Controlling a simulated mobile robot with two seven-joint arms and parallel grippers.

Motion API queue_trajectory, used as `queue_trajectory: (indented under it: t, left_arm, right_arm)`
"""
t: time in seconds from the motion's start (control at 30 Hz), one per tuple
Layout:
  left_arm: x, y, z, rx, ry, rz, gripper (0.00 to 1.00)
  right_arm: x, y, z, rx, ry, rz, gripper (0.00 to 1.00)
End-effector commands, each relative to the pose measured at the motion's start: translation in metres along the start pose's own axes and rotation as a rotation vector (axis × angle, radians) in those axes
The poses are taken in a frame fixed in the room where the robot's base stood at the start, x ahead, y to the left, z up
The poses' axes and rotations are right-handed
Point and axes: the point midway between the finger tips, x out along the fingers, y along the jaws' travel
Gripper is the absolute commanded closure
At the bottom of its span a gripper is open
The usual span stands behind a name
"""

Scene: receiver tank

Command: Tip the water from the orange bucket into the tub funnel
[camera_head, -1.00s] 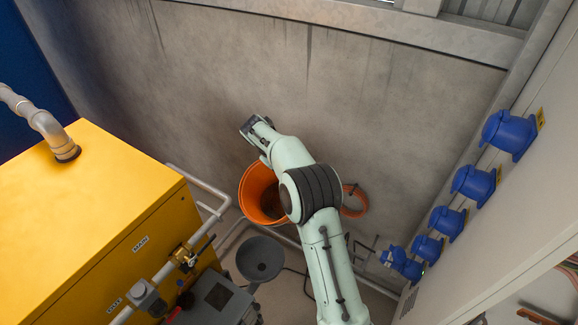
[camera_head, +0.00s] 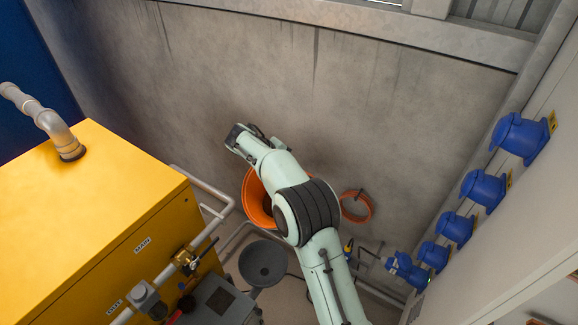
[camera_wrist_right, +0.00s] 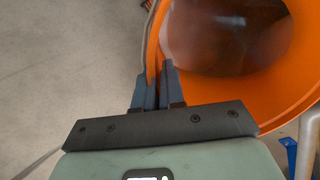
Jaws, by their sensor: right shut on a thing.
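The orange bucket (camera_head: 257,199) is partly hidden behind my right arm in the head view, just beyond the grey funnel (camera_head: 263,263). In the right wrist view the orange bucket (camera_wrist_right: 296,75) fills the right side, and brownish water (camera_wrist_right: 225,35) shows inside it. My right gripper (camera_wrist_right: 160,78) is shut on the bucket's rim, with one finger inside the wall and one outside. My left gripper is not in view.
A yellow cabinet (camera_head: 85,215) with a grey pipe stands at the left. Grey pipes and a valve (camera_head: 186,261) run along its side, near the funnel. Several blue sockets (camera_head: 455,228) line the right wall. An orange hose coil (camera_head: 356,206) is by the back wall.

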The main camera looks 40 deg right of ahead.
Motion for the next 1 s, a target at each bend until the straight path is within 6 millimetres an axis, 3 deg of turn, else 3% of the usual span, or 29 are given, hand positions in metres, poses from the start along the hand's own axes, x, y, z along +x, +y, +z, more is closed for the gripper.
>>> queue_trajectory:
  t: [1.0]
  left_arm:
    - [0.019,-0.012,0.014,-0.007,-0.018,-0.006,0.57]
  right_arm:
    - [-0.041,-0.003,0.004,0.025,0.009,0.224,1.00]
